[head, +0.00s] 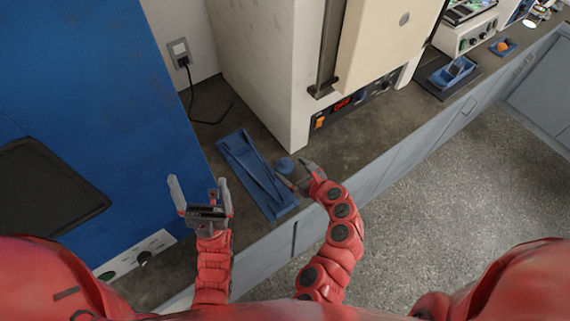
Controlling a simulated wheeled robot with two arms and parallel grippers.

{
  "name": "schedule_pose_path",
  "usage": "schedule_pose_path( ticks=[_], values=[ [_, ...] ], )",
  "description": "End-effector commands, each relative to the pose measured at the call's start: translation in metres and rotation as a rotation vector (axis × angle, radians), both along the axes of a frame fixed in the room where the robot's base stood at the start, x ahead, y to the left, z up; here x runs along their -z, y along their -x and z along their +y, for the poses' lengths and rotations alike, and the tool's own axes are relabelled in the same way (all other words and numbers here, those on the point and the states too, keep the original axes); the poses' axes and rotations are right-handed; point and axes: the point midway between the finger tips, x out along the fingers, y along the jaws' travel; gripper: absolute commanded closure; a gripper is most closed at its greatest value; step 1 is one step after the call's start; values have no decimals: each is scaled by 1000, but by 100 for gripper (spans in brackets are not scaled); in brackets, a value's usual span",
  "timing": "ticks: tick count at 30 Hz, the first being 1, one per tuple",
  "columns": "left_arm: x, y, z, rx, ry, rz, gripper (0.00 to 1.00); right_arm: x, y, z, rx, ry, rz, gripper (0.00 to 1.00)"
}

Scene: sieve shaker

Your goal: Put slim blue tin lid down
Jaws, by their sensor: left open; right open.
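My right gripper is open. My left gripper (198,185) is open and empty, with its fingers spread and pointing up the picture, left of the blue tray. No tin that matches the lid can be made out.
A long blue tray (240,150) lies on the counter between my grippers. A cream oven-like cabinet (265,60) stands behind, and a large blue machine (90,90) stands at left. Further right are a blue holder (453,72) and an orange item (503,46). The counter (222,120) ends at the grey cabinet fronts.

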Motion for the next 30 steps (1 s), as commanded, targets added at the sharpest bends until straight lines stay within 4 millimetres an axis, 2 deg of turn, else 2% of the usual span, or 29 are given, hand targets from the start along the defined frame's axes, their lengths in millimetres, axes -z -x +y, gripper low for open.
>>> schedule_pose_path(
  ticks=[5,16,27,30],
  values=[
    [-5,0,0,0,0,0,4,3,-6,4,-1,1,1,0],
    [-19,0,0,0,0,0,4,21,-35,22,-3,0,1,0],
    [-20,0,0,0,0,0,4,26,-40,25,1,1,1,0],
    [-20,0,0,0,0,0,4,26,-40,25,1,1,1,16]
  ],
)
